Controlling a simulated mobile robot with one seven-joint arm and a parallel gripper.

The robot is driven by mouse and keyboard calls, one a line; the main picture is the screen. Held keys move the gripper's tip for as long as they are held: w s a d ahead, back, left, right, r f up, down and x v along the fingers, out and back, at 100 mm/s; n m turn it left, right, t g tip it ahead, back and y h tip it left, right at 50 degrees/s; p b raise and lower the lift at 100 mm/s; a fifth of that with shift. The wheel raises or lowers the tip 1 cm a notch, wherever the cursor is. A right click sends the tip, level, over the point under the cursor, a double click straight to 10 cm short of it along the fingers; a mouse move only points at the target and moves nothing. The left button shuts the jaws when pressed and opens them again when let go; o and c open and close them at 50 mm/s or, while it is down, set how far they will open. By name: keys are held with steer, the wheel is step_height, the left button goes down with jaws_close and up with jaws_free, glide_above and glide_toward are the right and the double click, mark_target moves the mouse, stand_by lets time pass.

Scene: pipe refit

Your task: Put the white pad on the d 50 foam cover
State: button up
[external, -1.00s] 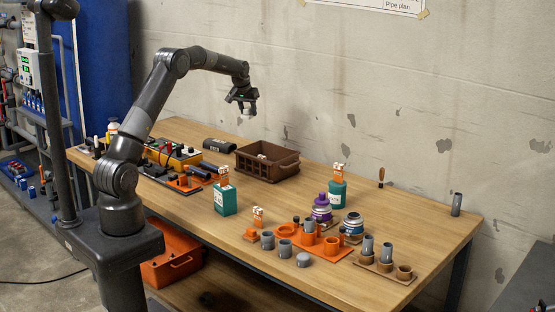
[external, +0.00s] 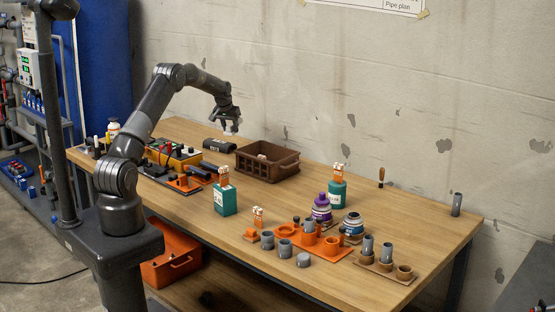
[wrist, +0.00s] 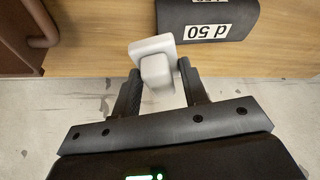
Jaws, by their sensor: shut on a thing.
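My gripper (external: 229,127) is shut on the white pad (wrist: 153,62), which sits between the two fingers in the wrist view. The gripper holds the pad in the air, above the back part of the bench. The d 50 foam cover (external: 219,145) is a dark grey, rounded block lying on the bench, left of the brown crate. In the wrist view the cover (wrist: 233,33) shows at the top right with its white "d 50" label upside down. The pad's end is close to the cover's edge in that view; I cannot tell the height between them.
The brown crate (external: 257,175) stands just right of the cover, and its wall (wrist: 20,47) shows at the wrist view's left. A yellow device (external: 175,157) and dark tubes are to the left. Teal bottles and orange fittings stand farther right. The wall is behind.

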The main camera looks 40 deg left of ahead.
mark_target(228, 145)
steer(key=shift+w+a+f, duration=0.1)
steer(key=shift+a+f, duration=0.3)
steer(key=shift+a, duration=0.2)
steer(key=shift+w+a+f, duration=0.1)
steer(key=shift+a+f, duration=0.3)
steer(key=shift+a, duration=0.2)
steer(key=shift+f, duration=1.9)
steer(key=shift+f, duration=0.15)
steer(key=o, duration=1)
steer(key=shift+c, duration=0.2)
